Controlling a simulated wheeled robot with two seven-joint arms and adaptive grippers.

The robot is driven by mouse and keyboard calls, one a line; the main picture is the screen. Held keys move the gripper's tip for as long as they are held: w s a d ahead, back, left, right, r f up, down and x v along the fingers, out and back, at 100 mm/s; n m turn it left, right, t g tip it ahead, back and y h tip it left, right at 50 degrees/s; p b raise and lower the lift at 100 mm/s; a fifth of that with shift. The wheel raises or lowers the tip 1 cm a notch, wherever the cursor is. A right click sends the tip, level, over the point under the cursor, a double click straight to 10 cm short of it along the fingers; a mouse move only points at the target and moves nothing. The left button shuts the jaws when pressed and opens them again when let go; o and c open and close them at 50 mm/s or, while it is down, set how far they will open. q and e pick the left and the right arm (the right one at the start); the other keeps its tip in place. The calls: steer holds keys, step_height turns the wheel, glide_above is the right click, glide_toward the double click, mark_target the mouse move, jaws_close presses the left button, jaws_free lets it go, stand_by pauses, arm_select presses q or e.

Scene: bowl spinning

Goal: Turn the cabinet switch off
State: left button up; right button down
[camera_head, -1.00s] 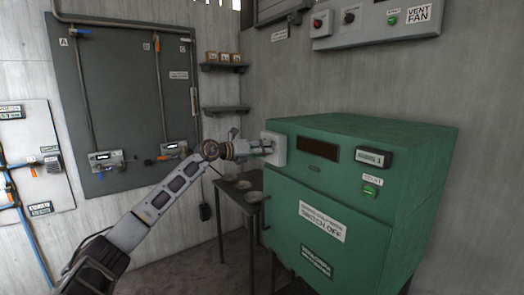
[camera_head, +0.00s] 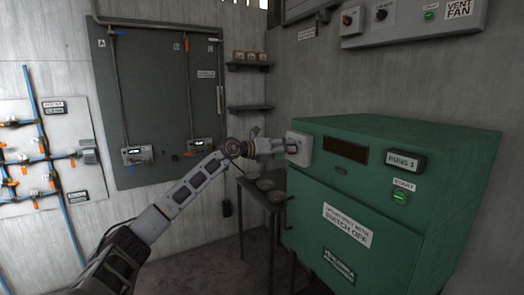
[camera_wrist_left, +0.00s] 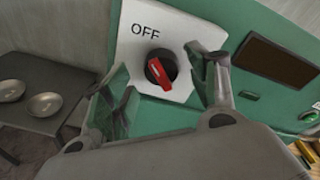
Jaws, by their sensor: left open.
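The green cabinet (camera_head: 400,170) stands at the right, with a white switch plate (camera_head: 305,155) on the left of its front. My left gripper (camera_head: 290,147) is right in front of that plate. In the left wrist view, the plate (camera_wrist_left: 185,30) carries the word OFF and a round dark switch with a red handle (camera_wrist_left: 160,73). The handle sits tilted, running from upper left to lower right, below and right of OFF. My left gripper (camera_wrist_left: 162,92) is open, with one finger on each side of the switch. Contact cannot be told. My right gripper is out of view.
A green START button (camera_head: 400,198) and a dark display (camera_head: 346,149) are on the cabinet front. A small table (camera_head: 255,192) with bowls stands left of the cabinet. A grey wall panel (camera_head: 150,100) and shelves are behind. Floor is clear beside the table.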

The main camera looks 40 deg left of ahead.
arm_select(q)
steer(key=v, duration=1)
stand_by(1.4)
steer(key=shift+s, duration=0.2)
stand_by(0.7)
